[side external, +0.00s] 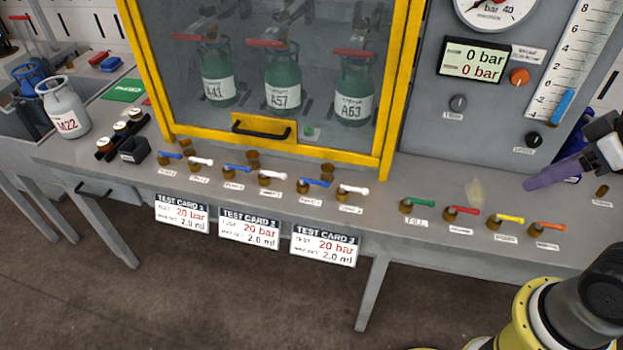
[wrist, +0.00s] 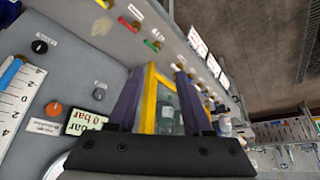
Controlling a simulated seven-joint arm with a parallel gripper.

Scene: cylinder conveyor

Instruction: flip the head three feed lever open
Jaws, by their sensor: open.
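A row of small levers with brass bodies runs along the bench front, alternating blue and white handles. The blue lever (side external: 316,183) above the third test card (side external: 324,246) is apparently the head three feed lever; its tiny label is hard to read. Its handle lies along the bench edge, like the others. The white lever (side external: 354,190) is just right of it. My gripper (side external: 530,183) is far to the right, above the bench and apart from the levers. In the wrist view my gripper (wrist: 158,78) has its purple fingers spread, with nothing held between them.
A yellow-framed cabinet (side external: 275,146) with green cylinders stands behind. A gauge panel (side external: 430,110) rises at the back right.

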